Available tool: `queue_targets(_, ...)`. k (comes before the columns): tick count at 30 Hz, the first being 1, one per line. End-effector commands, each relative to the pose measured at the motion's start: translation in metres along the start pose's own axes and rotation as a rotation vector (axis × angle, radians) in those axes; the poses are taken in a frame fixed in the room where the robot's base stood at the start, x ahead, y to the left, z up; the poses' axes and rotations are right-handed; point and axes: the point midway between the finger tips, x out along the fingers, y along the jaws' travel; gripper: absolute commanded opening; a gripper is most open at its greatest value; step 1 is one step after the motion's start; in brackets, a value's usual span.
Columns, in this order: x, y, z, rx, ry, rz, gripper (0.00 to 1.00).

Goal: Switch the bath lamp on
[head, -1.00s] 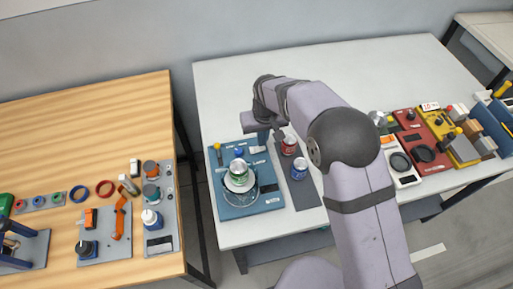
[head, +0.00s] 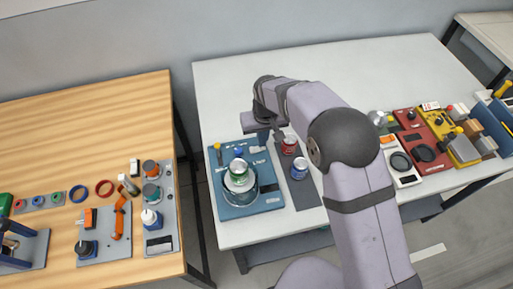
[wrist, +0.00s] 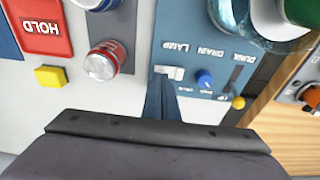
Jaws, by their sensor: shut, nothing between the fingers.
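The blue bath panel (head: 265,202) stands at the left of the white table. Its lamp switch, a small white rocker (wrist: 170,72), sits beside the word LAMP in the wrist view. My gripper (wrist: 160,84) is shut and empty, pointing down with its tips right at the rocker's near edge; I cannot tell whether they touch it. The tips partly cover the rocker, and its on or off position is unclear. The blue drain knob (wrist: 204,78) and yellow dunk lever (wrist: 238,102) are beside it. A green can (head: 238,173) is at the round bath (head: 239,197).
A red can (head: 289,145) and a blue can (head: 299,169) stand on the grey mat (head: 308,195) close to my gripper. A red HOLD sign (wrist: 42,35) and yellow button (wrist: 50,77) lie beyond. The white table's back (head: 330,65) is clear.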

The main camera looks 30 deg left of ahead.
Motion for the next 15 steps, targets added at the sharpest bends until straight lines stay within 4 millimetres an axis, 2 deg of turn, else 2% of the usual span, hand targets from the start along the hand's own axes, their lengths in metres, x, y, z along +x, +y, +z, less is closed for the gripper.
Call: queue_targets(15, 0.0077, 0.0000, 0.0013, 0.000, -0.001, 0.000, 0.00)
